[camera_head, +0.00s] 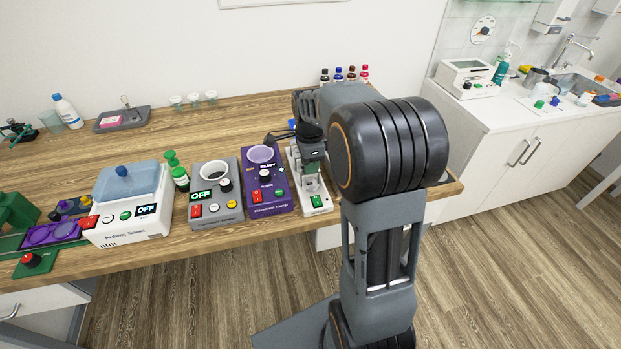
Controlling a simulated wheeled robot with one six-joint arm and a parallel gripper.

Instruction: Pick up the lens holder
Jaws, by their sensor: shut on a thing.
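My gripper (312,168) points down over a narrow white device with a green switch (317,202), at the right part of the wooden bench. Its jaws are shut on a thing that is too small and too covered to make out. I cannot tell for sure which thing is the lens holder. A round pale lilac disc (261,154) sits at the top of the purple lamp unit (268,197), just left of my gripper. A dark part (276,138) sticks out left beside my wrist, above the purple unit. My arm hides the bench behind it.
Left of the purple unit stand a grey device reading OFF (216,209), green bottles (180,178) and a white bath (130,215) with a blue lid. Small bottles (345,74) stand at the back, partly behind my arm. The rear left bench (70,155) has bare room.

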